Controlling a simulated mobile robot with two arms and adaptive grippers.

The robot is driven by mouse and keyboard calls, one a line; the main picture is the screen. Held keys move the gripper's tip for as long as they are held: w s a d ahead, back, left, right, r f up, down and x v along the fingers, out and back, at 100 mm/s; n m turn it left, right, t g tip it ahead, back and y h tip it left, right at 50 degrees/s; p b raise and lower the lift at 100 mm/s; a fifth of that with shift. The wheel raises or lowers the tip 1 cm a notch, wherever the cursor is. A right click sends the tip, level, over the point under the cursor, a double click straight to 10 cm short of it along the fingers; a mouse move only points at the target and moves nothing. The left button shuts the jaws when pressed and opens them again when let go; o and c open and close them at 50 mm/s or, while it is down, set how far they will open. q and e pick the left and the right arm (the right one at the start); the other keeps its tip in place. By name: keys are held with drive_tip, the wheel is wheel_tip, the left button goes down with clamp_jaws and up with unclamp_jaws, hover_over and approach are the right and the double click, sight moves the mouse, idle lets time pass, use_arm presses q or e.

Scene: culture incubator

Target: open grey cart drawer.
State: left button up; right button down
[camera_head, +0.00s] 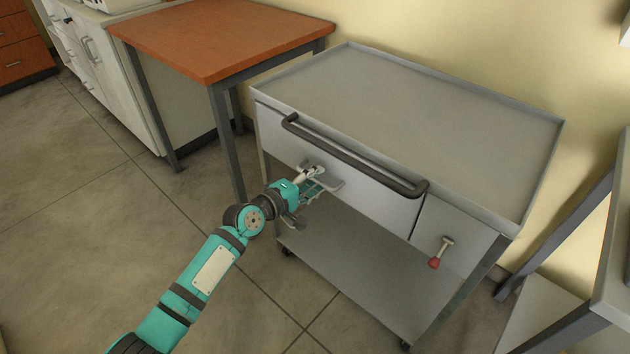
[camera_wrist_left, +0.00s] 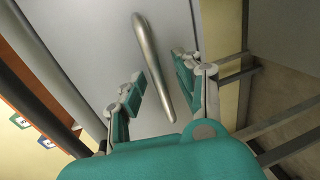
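The grey cart (camera_head: 440,105) stands against the wall. Its drawer (camera_head: 378,200) has a pale front under the top tray and looks shut. The drawer's light metal handle (camera_head: 331,187) is partly hidden by my left gripper (camera_head: 311,181), which is at the drawer front. In the left wrist view, the handle (camera_wrist_left: 150,52) is a slanted bar running between the spread fingers of my left gripper (camera_wrist_left: 160,72), with a gap visible on each side. The gripper is open and holds nothing. My right gripper is not in view.
A dark push bar (camera_head: 350,157) juts out above the drawer handle. A red-tipped lever (camera_head: 435,262) sits on the panel to the right. The cart has a lower shelf (camera_head: 350,270). An orange-topped table (camera_head: 220,40) stands to the left. The floor (camera_head: 90,230) in front is clear.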

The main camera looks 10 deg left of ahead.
use_arm(q)
drive_tip(key=shift+w+d, duration=0.15)
drive_tip(key=shift+w, duration=0.1)
clamp_jaws()
idle(0.4)
